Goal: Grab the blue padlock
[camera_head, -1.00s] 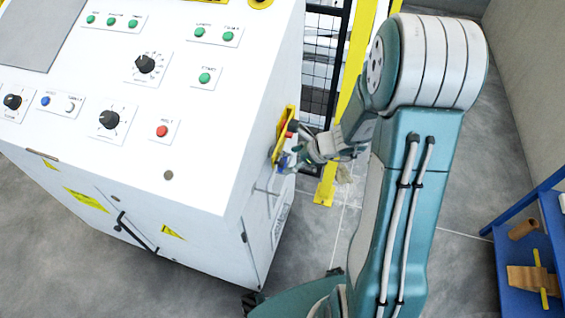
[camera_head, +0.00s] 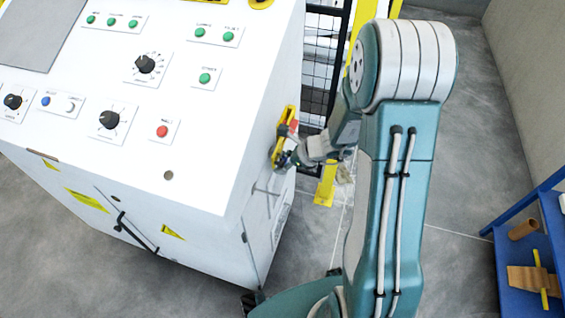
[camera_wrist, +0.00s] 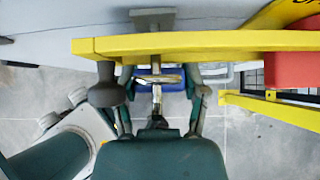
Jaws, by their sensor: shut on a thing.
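The blue padlock (camera_wrist: 176,85) shows in the wrist view under the yellow bracket (camera_wrist: 200,42), between my fingers and partly hidden by them and by a metal bar. My gripper (camera_wrist: 155,88) is shut on it, one finger on each side. In the head view my gripper (camera_head: 288,158) is at the right side of the white cabinet (camera_head: 215,150), next to the yellow bracket (camera_head: 282,138). The padlock is too small and covered to make out there. I cannot tell whether it is still attached to the bracket.
A red part (camera_wrist: 292,70) sits beside the bracket. The cabinet's sloped top carries knobs and buttons. A black mesh fence with yellow posts (camera_head: 325,185) stands behind. A blue shelf (camera_head: 520,270) with brown items is at the right. Grey floor lies open between.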

